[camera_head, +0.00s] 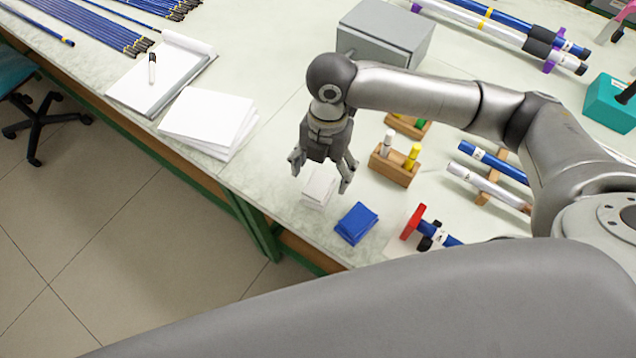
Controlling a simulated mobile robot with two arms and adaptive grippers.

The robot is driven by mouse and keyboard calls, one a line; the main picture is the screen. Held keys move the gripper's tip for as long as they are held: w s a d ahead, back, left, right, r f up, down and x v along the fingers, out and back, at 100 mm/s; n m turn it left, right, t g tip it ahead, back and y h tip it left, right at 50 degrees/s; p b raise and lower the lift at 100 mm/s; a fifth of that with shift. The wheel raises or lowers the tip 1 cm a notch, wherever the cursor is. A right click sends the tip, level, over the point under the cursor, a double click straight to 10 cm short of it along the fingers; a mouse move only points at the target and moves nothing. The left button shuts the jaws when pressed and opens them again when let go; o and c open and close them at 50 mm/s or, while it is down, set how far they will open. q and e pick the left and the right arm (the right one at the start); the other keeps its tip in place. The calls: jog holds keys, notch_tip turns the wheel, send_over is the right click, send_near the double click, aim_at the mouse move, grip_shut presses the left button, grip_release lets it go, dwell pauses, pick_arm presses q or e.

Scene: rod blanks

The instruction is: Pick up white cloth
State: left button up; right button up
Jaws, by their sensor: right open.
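The white cloth (319,189) lies folded on the pale table (266,172) near its front edge. My right gripper (321,182) points down above it, open, with one finger on either side of the cloth in the picture. I cannot tell whether the fingers touch the cloth or how high they are. The gripper's body hides the area just behind the cloth. A folded blue cloth (356,224) lies just to the right and nearer to me. My left gripper is not in view.
A wooden block with pegs (396,164) stands right of the gripper. A stack of white paper (208,121) lies left, beside a clipboard (160,75). A grey box (386,35) stands behind. Blue and white rods (487,186) rest at right. The table's front edge is close.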

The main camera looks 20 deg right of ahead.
aim_at(319, 184)
jog(key=f, duration=0.5)
jog(key=shift+w+a+p, duration=0.1)
jog(key=shift+a+p, duration=0.2)
jog(key=shift+p, duration=0.1)
jog(key=shift+f, duration=0.4)
jog(key=c, duration=1.1)
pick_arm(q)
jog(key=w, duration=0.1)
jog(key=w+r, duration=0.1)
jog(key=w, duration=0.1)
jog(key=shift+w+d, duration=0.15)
